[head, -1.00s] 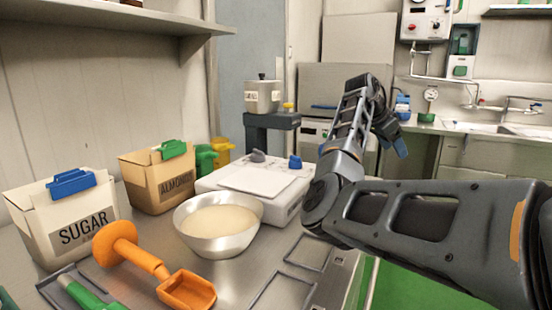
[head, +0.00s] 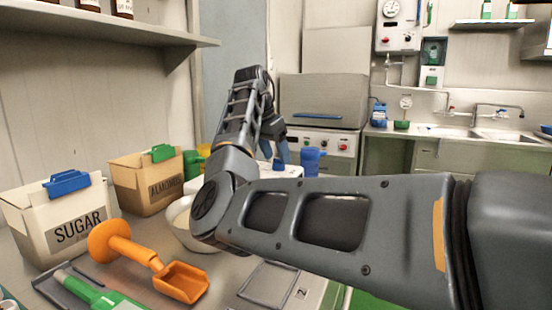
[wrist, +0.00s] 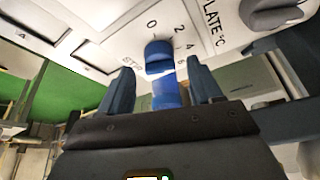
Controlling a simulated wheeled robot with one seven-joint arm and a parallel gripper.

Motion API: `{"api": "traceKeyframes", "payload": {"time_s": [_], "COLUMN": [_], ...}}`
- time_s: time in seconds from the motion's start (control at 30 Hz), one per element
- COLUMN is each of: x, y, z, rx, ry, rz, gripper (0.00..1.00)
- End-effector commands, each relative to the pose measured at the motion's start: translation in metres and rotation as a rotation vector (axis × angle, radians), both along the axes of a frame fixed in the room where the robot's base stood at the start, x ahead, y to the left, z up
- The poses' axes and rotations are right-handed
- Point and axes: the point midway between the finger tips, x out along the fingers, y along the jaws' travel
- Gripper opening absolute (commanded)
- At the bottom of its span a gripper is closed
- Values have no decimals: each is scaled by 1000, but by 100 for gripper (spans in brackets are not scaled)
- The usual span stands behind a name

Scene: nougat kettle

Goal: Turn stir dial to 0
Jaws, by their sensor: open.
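The blue stir dial (wrist: 160,56) is on the white front panel of the hotplate, beside the "STIR" lettering and the printed 0, 2, 4 and 6. Which number it points at is not clear. My gripper (wrist: 160,68) is open, its two dark fingers on either side of the dial, with gaps visible between them and it. In the head view my gripper (head: 275,150) points down at the hotplate (head: 292,170), where a bit of the dial (head: 278,164) shows by the fingertips. My forearm hides most of the hotplate.
A grey plate dial (wrist: 272,14) sits to the right on the same panel. A blue container (head: 312,160) stands beyond my gripper.

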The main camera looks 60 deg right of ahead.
Motion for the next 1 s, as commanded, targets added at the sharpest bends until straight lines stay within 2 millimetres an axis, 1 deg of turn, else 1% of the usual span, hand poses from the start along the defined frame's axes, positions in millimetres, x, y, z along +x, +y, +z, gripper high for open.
{"api": "traceKeyframes", "payload": {"time_s": [0.03,0.13,0.43,0.47,1.0], "x": [-1,-1,-2,-2,-2], "y": [-2,-4,-5,-5,-5], "z": [-5,-10,-13,-13,-13], "rx": [1,-1,-1,-1,-1], "ry": [1,-1,-1,-1,0], "rz": [0,0,-1,-1,-1], "gripper": [64,64,64,62,11]}}
